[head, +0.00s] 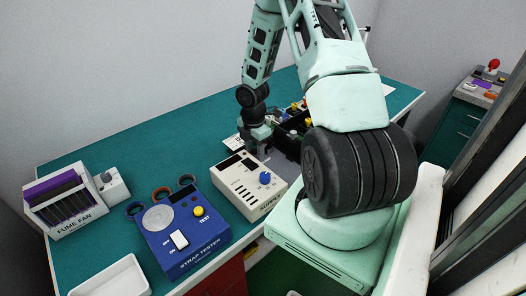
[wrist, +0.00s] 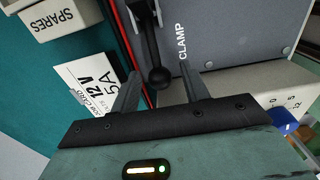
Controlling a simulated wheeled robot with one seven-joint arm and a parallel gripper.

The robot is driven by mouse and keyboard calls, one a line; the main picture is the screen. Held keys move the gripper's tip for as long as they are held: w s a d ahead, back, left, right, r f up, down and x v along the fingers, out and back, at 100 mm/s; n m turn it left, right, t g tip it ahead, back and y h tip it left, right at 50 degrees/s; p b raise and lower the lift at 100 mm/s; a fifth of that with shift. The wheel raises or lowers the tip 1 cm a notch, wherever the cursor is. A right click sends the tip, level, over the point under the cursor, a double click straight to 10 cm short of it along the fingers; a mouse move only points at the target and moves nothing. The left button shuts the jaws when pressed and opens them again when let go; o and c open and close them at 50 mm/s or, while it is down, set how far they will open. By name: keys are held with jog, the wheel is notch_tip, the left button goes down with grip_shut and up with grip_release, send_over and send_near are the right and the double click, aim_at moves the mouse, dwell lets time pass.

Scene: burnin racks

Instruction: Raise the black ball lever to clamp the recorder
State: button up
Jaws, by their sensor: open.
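The black ball lever (wrist: 158,76) shows in the wrist view, its ball end pointing down in the picture, beside the word CLAMP on a grey panel (wrist: 225,40). My gripper (wrist: 160,82) is open, with one finger on each side of the ball. I cannot tell whether either finger touches it. In the head view my gripper (head: 257,140) is at the back of the table, behind the cream box, and is small there. The lever is not clear in the head view. I cannot make out the recorder itself.
A cream box with a blue knob (head: 248,186) and a blue strap tester (head: 180,228) stand on the teal table (head: 130,145). A fume fan (head: 68,202) is at left. In the wrist view, a 12 V card (wrist: 92,85) and a SPARES bin (wrist: 55,20) lie left of the lever.

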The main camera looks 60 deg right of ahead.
jog(key=shift+f, duration=0.1)
jog(key=c, duration=0.9)
